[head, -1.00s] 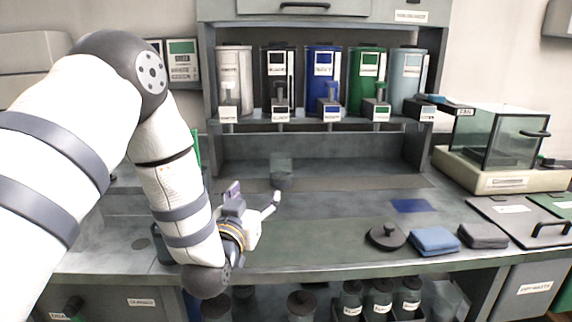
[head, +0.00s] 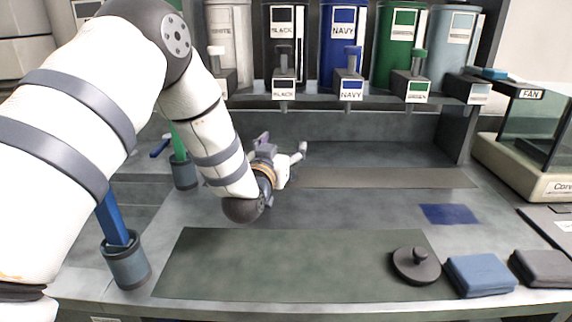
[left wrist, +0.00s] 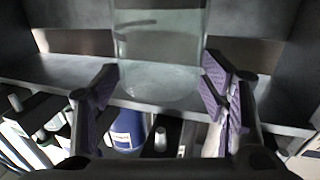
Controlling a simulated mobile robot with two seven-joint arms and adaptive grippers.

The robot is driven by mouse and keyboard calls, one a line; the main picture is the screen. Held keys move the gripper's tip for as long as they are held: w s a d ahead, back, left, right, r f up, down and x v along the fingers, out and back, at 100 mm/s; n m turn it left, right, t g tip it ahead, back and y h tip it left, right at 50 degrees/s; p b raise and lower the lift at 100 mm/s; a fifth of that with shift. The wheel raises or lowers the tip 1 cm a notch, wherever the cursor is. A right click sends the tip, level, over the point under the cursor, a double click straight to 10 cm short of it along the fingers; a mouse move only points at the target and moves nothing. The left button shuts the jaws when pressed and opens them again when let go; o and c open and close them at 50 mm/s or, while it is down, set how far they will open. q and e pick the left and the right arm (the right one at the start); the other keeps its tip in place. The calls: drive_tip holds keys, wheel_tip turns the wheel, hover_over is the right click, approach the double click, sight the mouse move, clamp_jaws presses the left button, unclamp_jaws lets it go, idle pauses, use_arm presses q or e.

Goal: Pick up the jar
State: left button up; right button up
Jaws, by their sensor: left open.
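The clear glass jar (left wrist: 160,50) shows large at the top middle of the left wrist view. Its lower end lies between the two purple-padded fingers of my left gripper (left wrist: 160,85), with a gap visible on each side. I cannot tell how deep it sits between them. In the head view my left gripper (head: 284,148) is open above the bench, in front of the dispenser rack. The jar cannot be made out there. My right gripper is not in view.
White, black, navy and green dispensers (head: 343,40) stand on the shelf behind. A dark lid (head: 416,266) lies on the green mat (head: 290,262), with folded blue (head: 480,275) and grey cloths at right. A cup (head: 127,265) with a blue handle stands left.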

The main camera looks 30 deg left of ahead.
sight(288, 138)
use_arm(q)
drive_tip(key=x, duration=0.5)
drive_tip(key=shift+f+b, duration=0.1)
drive_tip(key=shift+b, duration=0.25)
drive_tip(key=shift+c, duration=0.5)
clamp_jaws()
